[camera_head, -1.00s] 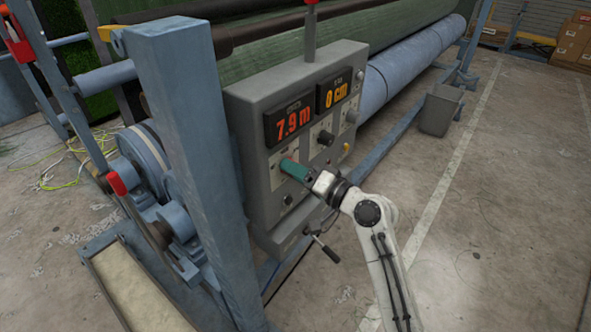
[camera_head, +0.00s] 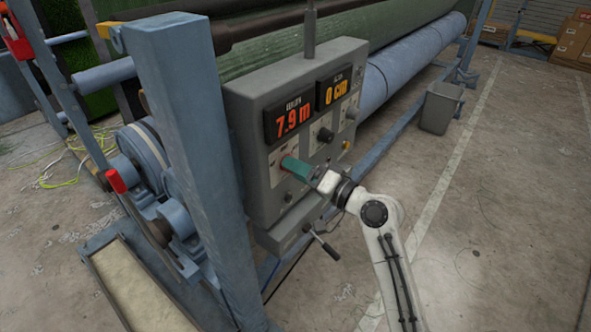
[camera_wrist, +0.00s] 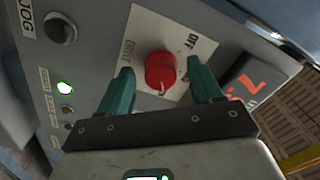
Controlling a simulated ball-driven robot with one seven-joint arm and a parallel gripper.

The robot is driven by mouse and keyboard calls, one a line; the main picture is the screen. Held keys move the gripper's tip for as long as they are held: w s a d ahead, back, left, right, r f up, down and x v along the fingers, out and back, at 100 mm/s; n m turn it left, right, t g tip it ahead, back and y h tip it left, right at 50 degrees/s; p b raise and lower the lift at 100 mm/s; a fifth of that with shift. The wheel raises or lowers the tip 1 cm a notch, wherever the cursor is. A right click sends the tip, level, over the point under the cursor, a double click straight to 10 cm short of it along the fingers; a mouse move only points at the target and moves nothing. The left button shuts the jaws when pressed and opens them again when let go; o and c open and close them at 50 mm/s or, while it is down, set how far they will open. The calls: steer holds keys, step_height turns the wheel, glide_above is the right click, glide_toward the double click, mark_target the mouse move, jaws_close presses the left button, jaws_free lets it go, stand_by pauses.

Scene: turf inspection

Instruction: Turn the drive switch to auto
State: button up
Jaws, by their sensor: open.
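The drive switch is a round red knob (camera_wrist: 160,72) on a pale plate marked DRIVE and OFF, seen in the wrist view. Its white pointer mark lies at the edge nearest my gripper, and the AUTO marking is not legible. My gripper (camera_wrist: 159,68) is open, with one green finger on each side of the knob and visible gaps between. Whether the fingertips reach past the knob's face is hard to tell. In the head view my gripper (camera_head: 294,167) is at the left part of the grey control box (camera_head: 262,205) and largely covers the switch.
A black JOG button (camera_wrist: 60,28) and a lit green lamp (camera_wrist: 65,88) are near the left finger. Displays (camera_head: 293,117) read 7.9 m and 0 cm.

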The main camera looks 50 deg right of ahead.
steer(key=s+b, duration=0.2)
steer(key=s, duration=0.7)
steer(key=shift+s+d, duration=0.15)
steer(key=shift+s, duration=0.15)
steer(key=s+a+f+n+g+y, duration=0.2)
steer(key=a+f+n+g, duration=0.55)
steer(key=f, duration=0.75)
steer(key=s+a+f+n+g+h, duration=0.1)
steer(key=s+a+f+g, duration=0.2)
steer(key=s, duration=0.4)
steer(key=s+a+f+n+g+h, duration=0.1)
steer(key=s+a+f+n+g, duration=0.1)
steer(key=s+a+f+g, duration=0.2)
steer(key=s+f+g, duration=0.1)
steer(key=s+g, duration=0.1)
steer(key=s, duration=0.1)
steer(key=shift+a+f+h, duration=0.25)
steer(key=shift+a+h, duration=0.05)
steer(key=shift+h, duration=0.1)
steer(key=shift+g, duration=0.25)
